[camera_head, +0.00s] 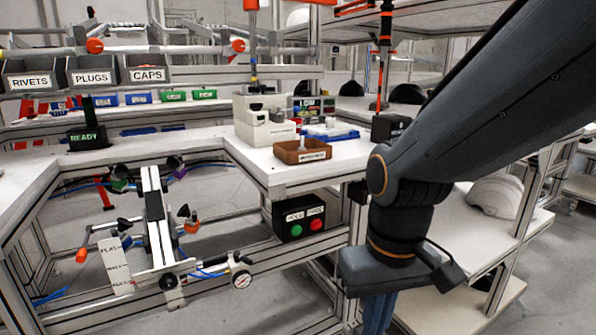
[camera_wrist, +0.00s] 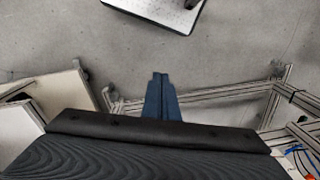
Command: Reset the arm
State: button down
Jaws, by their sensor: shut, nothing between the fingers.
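My arm comes in from the upper right of the head view and bends down at the wrist. My gripper (camera_head: 376,318) points down at the bottom edge of that view, its blue-grey fingers partly cut off by the frame. In the wrist view the two fingers of my gripper (camera_wrist: 159,82) lie side by side, closed together. Nothing is held between them. Grey floor lies beyond the fingertips in the wrist view.
A white workbench (camera_head: 330,165) holds a brown tray (camera_head: 302,152) and a white machine (camera_head: 262,120). A button box (camera_head: 300,218) hangs below. A clamp fixture (camera_head: 158,235) with a gauge stands left. A white helmet shell (camera_head: 496,195) rests on the right shelf (camera_head: 478,245).

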jog(key=d+r+m+p, duration=0.2)
jog(key=d+r+p, duration=0.6)
jog(key=p, duration=0.6)
jog(key=shift+s+h, duration=0.15)
jog(key=shift+h, duration=0.15)
